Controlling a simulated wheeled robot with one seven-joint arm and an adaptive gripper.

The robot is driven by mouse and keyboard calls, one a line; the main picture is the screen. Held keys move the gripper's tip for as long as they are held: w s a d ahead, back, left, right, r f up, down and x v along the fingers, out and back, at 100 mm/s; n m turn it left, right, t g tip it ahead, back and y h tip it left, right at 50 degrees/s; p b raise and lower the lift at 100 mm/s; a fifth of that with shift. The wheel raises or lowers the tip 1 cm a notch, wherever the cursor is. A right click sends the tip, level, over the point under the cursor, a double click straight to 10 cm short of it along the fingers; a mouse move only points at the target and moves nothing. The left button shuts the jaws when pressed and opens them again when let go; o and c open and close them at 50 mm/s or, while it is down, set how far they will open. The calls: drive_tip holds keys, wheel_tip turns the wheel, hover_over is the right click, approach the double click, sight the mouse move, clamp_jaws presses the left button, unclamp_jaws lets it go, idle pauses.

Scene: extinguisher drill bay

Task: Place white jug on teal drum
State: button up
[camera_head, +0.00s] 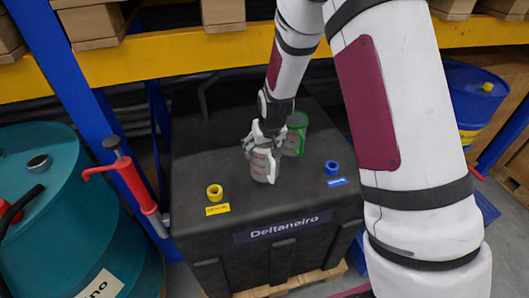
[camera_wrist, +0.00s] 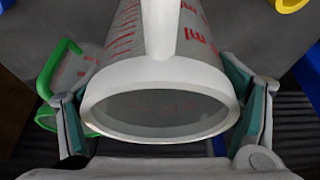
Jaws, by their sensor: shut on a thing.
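The white jug (camera_head: 262,168), with red markings, is on or just above the top of the black container; I cannot tell whether it touches. My gripper (camera_head: 264,142) is shut on it from above. In the wrist view, the jug (camera_wrist: 158,104) fills the middle, its pale rim and handle facing the camera, with the fingers of my gripper (camera_wrist: 160,112) on both sides.
A green-handled jug (camera_head: 296,134) stands close behind the white jug. A yellow ring (camera_head: 215,193) and a blue ring (camera_head: 332,168) sit on the black container (camera_head: 290,200). A red hand pump (camera_head: 130,180) and a blue rack post (camera_head: 85,100) stand between container and drum. A blue drum (camera_head: 470,90) is at right.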

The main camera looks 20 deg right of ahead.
drive_tip(key=shift+p+x, duration=0.45)
drive_tip(key=shift+x, duration=1.5)
drive_tip(key=shift+d+f, duration=0.15)
drive_tip(key=o, duration=1.4)
